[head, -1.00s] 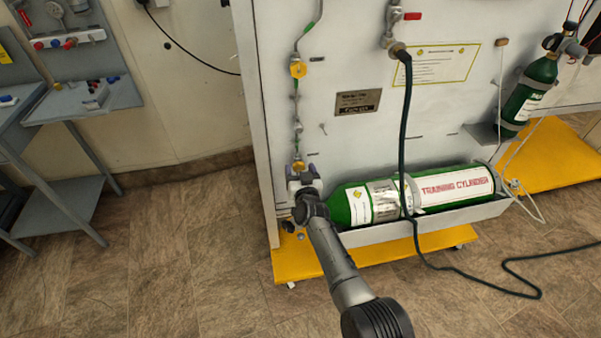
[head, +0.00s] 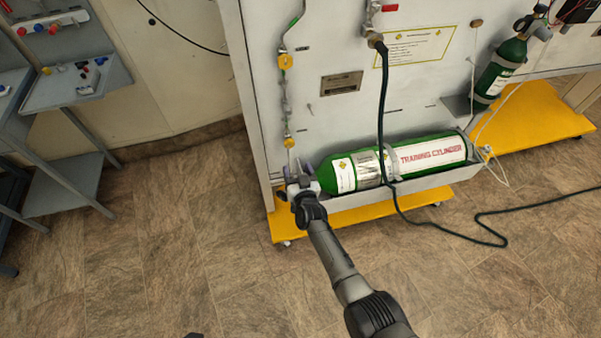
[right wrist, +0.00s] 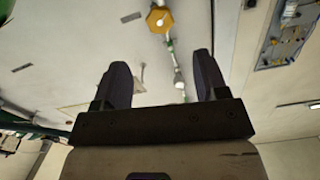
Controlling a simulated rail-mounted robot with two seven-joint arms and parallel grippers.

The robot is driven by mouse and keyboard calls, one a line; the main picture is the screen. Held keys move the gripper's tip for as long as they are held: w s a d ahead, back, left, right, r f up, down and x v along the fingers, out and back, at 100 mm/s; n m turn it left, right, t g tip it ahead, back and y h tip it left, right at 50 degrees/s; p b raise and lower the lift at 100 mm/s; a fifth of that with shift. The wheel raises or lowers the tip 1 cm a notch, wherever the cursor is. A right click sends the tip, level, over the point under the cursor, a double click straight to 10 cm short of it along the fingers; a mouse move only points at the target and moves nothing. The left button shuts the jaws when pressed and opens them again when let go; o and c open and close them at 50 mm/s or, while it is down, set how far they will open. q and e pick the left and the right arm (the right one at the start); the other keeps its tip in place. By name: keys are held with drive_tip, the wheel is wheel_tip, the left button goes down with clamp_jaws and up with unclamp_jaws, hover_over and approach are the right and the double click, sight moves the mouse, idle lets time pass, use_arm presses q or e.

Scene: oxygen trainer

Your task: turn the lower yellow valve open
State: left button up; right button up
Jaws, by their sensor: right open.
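The lower yellow valve (head: 289,142) sits on the thin vertical pipe near the left edge of the white panel. A yellow valve knob, which I take to be the lower one (right wrist: 160,20), shows at the top of the right wrist view, beyond the fingers. My right gripper (head: 295,171) is just below the lower valve in the head view, open, with nothing between its fingers (right wrist: 163,80). The fingers look apart from the knob. The upper yellow valve (head: 285,61) is higher on the same pipe. My left gripper is not in view.
A green training cylinder (head: 435,154) lies in a tray right of my right gripper. A dark hose (head: 382,100) hangs down the panel onto the floor. A yellow base (head: 340,217) sticks out below. A grey workstation (head: 75,85) stands at the left; the floor between is clear.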

drive_tip(key=shift+s+d+p, duration=0.15)
drive_tip(key=shift+s+p, duration=0.5)
drive_tip(key=shift+s, duration=0.35)
drive_tip(key=shift+s+d+p, duration=0.15)
drive_tip(key=shift+s+p, duration=0.5)
drive_tip(key=shift+s, duration=0.3)
